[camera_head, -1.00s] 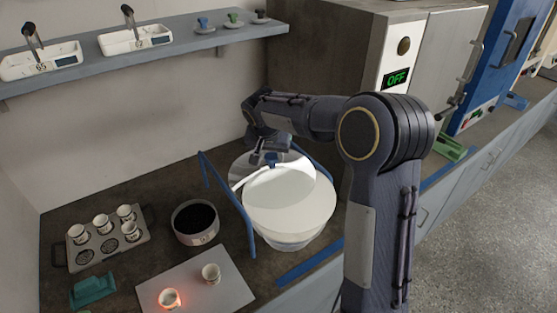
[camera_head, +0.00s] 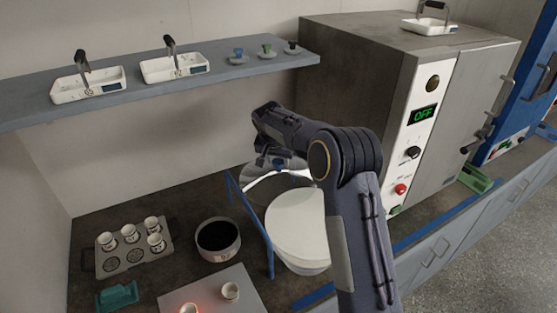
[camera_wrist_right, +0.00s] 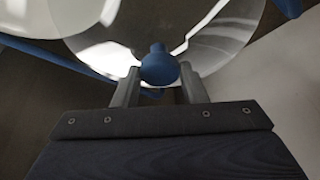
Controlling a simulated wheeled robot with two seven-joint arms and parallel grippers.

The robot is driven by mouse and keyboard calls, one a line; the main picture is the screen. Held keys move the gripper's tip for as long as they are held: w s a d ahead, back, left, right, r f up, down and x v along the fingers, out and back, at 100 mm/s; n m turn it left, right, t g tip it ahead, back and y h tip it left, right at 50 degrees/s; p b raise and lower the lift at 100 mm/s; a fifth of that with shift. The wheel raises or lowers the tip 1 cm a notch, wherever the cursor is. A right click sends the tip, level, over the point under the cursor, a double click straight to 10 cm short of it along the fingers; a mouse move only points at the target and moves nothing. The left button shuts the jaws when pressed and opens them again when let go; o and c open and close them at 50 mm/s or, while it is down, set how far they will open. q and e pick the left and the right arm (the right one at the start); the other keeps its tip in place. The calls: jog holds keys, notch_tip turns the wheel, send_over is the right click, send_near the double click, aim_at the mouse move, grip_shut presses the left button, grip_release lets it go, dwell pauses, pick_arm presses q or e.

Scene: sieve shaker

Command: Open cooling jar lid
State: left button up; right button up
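The cooling jar (camera_head: 297,228) stands on the dark bench, a round vessel with a broad pale disc showing at its top. Its clear glass lid (camera_head: 285,180) is off to the back left of the jar, partly hidden by my right arm. My right gripper (camera_head: 270,160) is above the lid. In the right wrist view, the fingers (camera_wrist_right: 159,88) close on both sides of the lid's blue knob (camera_wrist_right: 158,63), with the glass beyond it. Whether the lid touches anything beneath is unclear. My left gripper is not in view.
A blue rail frame (camera_head: 255,225) stands left of the jar. A dark-filled pan (camera_head: 217,255), a tray of cups (camera_head: 103,266) and a grey plate with cups (camera_head: 255,295) lie further left. A shelf (camera_head: 225,75) runs above; an oven (camera_head: 375,75) stands right.

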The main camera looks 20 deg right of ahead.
aim_at(275, 179)
jog(key=o, duration=0.4)
jog(key=b+v, duration=0.1)
jog(key=v, duration=0.7)
jog(key=shift+b, duration=0.4)
jog(key=shift+f, duration=0.1)
